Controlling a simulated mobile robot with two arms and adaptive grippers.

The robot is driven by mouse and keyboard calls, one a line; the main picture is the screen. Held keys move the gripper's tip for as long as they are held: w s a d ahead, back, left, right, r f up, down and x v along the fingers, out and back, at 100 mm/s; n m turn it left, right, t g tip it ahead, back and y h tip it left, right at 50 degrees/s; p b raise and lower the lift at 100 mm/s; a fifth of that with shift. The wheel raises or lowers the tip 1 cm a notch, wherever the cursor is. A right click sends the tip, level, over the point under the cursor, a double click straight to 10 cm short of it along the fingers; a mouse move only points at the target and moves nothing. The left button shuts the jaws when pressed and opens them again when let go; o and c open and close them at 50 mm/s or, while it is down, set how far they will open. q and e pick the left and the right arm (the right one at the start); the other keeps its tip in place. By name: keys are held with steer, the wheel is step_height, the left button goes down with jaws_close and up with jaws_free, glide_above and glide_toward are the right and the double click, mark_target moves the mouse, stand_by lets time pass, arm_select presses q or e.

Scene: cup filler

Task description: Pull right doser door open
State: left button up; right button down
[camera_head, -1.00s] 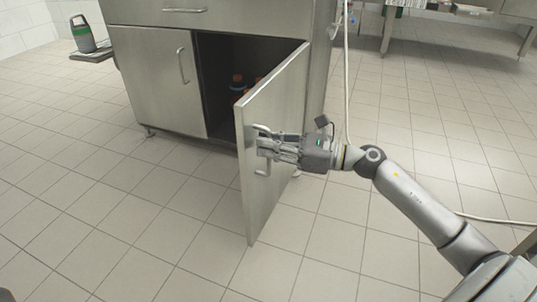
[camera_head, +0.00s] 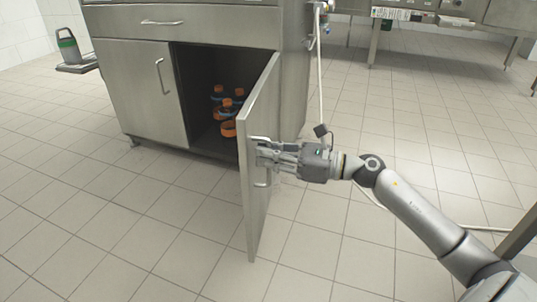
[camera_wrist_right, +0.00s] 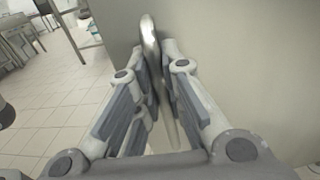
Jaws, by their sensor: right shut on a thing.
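The right door (camera_head: 261,205) of a steel cabinet stands swung well out from the cabinet front. Its bar handle (camera_head: 260,183) is on the door's outer face, and my right gripper (camera_head: 262,152) is on it from the right. In the right wrist view the handle (camera_wrist_right: 150,45) stands between the two fingers of my right gripper (camera_wrist_right: 160,75), which are shut on it. The door face (camera_wrist_right: 245,70) fills the right of that view. My left gripper is not in view.
The cabinet's left door (camera_head: 146,95) is shut, with a drawer (camera_head: 195,22) above. Several orange-capped bottles and orange rings (camera_head: 228,110) are inside the open side. A pale hose (camera_head: 319,80) hangs behind my right arm. The tiled floor in front is clear.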

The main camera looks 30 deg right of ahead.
steer(key=c, duration=1.5)
jaws_free()
steer(key=shift+d, duration=0.1)
steer(key=v, duration=1.2)
